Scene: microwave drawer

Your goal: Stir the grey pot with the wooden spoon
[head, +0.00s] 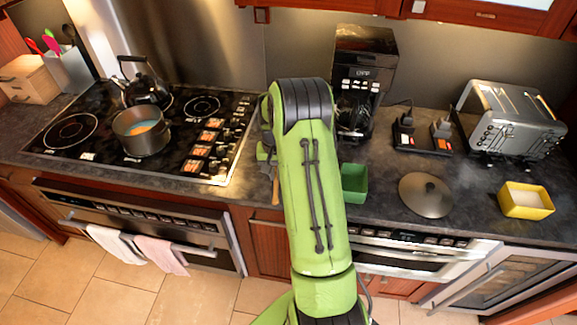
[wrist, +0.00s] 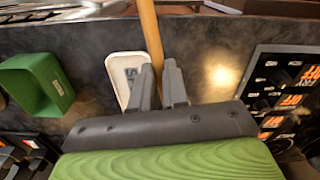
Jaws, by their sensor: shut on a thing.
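The grey pot (head: 142,140) stands on the stove, left in the head view, with an orange item in bluish contents. My gripper is mostly hidden behind my green arm in the head view, right of the stove. In the wrist view my gripper (wrist: 160,82) has its fingers closed around the wooden spoon's handle (wrist: 150,38). The handle runs up out of the frame, so the spoon's far end is not seen there. In the head view a small light-brown piece of the spoon (head: 275,192) shows beside my arm. A white spoon rest (wrist: 119,70) lies behind the handle.
A black kettle (head: 143,85) stands behind the pot. Stove knobs (head: 205,145) lie between pot and gripper. A green container (head: 354,182) is right of my arm, near a lid (head: 425,195), a coffee machine (head: 360,85) and a yellow container (head: 525,200).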

